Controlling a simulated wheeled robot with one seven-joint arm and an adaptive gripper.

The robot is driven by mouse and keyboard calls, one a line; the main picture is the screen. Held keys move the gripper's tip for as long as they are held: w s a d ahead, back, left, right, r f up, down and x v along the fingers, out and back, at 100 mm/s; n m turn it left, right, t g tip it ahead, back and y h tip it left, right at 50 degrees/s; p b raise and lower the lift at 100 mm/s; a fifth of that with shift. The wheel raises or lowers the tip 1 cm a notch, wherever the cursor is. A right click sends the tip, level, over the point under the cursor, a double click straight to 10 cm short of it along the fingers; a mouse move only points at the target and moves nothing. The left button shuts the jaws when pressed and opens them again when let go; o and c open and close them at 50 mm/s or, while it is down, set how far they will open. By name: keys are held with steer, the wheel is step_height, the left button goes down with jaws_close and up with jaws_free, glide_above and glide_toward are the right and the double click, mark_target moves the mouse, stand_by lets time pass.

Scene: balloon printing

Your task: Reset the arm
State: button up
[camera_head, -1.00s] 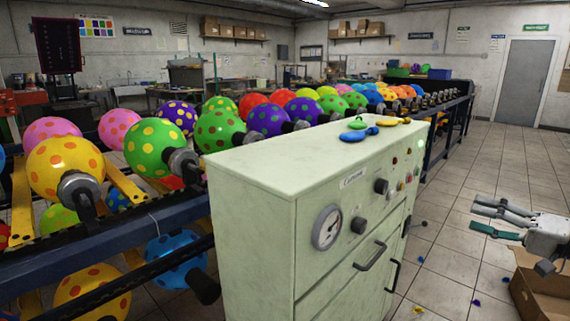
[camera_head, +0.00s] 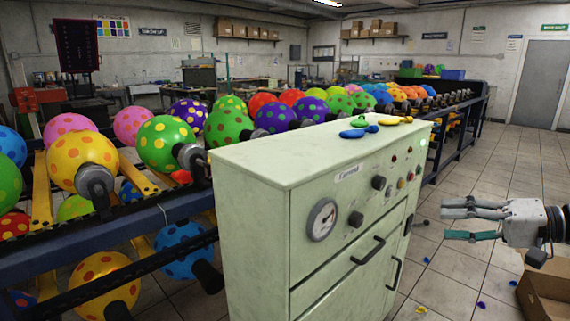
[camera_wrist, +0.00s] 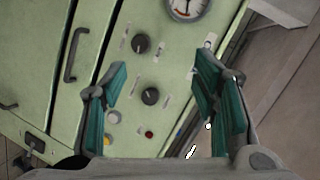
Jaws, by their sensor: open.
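My gripper (camera_head: 461,222) is at the right of the head view, out to the right of the pale green control cabinet (camera_head: 255,228) and apart from it. Its fingers point left toward the cabinet's front. In the wrist view my gripper (camera_wrist: 160,95) is open, with green-padded fingers spread apart and nothing between them. Beyond them the cabinet's front (camera_wrist: 120,75) shows tilted, with black knobs, a gauge (camera_wrist: 187,8) and a handle (camera_wrist: 76,55).
Deflated balloons (camera_head: 358,132) lie on the cabinet top. A conveyor rail (camera_head: 130,218) with several dotted balloons runs behind it. A cardboard box (camera_head: 545,290) stands on the floor below my gripper. Small balloon pieces (camera_head: 482,304) litter the tiles.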

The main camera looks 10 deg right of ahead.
steer(key=s+a+r+n+g+h, duration=0.15)
steer(key=s+a+g, duration=0.35)
steer(key=a, duration=0.5)
steer(key=s+a+f+n+g+h, duration=0.1)
steer(key=s+a+g+h, duration=0.1)
steer(key=s+a+g, duration=0.5)
steer(key=s+a+f+t+h, duration=0.15)
steer(key=s+h, duration=0.25)
steer(key=s, duration=0.4)
steer(key=s+a+f+t+h, duration=0.15)
steer(key=s+h, duration=0.25)
steer(key=s, duration=0.5)
step_height(320, 180, up, 21)
steer(key=n+t+p, duration=0.1)
steer(key=t+p, duration=0.2)
steer(key=p, duration=1.5)
steer(key=shift+w+d+t, duration=0.2)
steer(key=shift+w+t, duration=0.15)
steer(key=shift+t, duration=0.05)
